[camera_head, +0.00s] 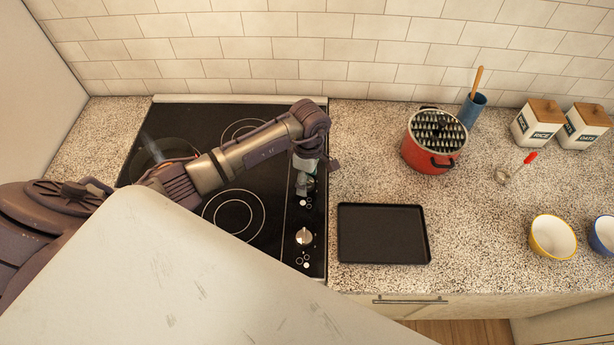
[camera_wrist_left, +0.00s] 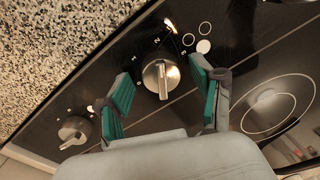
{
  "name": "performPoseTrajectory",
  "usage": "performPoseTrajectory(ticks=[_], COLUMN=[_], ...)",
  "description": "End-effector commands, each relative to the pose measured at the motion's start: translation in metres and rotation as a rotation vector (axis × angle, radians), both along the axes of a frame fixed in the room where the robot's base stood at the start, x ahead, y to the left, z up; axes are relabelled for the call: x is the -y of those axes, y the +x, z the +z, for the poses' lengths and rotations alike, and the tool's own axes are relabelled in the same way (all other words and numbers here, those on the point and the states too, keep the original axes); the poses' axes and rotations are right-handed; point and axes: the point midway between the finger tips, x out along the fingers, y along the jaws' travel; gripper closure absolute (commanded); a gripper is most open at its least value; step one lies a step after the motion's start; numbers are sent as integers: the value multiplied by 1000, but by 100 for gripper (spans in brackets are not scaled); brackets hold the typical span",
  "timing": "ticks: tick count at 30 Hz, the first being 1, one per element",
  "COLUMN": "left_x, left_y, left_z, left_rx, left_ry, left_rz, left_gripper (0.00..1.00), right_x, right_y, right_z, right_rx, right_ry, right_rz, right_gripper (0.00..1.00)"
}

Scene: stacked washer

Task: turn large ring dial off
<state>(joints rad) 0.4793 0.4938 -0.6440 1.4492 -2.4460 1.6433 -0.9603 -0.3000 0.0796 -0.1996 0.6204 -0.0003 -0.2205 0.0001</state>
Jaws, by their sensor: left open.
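The black cooktop (camera_head: 270,225) has a strip of silver dials along its right side. One dial (camera_head: 304,236) shows clearly at the front; another, farther back, is mostly hidden by my left gripper (camera_head: 305,182). In the left wrist view, a silver dial (camera_wrist_left: 160,78) with a raised bar grip lies between the green-padded fingers of my left gripper (camera_wrist_left: 160,84). The fingers are spread, with visible room on both sides of the dial. The bar grip runs nearly up and down in that view. A second dial (camera_wrist_left: 73,130) is left of the fingers. My right gripper is out of view.
A black tray (camera_head: 382,234) lies right of the cooktop. A red pot (camera_head: 433,148) stands behind it, beside a blue utensil cup (camera_head: 471,108). Two bowls, one yellow (camera_head: 553,237), are at far right. The counter between tray and bowls is clear.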

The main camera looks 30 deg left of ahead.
Motion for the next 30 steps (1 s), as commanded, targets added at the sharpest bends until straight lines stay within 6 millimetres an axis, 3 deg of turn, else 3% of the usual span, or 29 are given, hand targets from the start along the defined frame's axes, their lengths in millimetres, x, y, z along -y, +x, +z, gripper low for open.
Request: performPoseTrajectory(ticks=[2, 12, 23, 30], left_x=[0, 0, -1, -2], left_y=[0, 0, 0, 1], left_z=[0, 0, -2, -3], left_rx=[0, -1, 1, 3], left_ry=[0, 0, 0, 2], left_rz=[0, 0, 53, 208], left_gripper=[35, 91, 93, 93], right_x=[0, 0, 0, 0], right_y=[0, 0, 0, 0], right_z=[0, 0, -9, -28], right_rx=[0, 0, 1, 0], right_ry=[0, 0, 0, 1], right_rz=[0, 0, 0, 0], right_gripper=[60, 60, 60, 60])
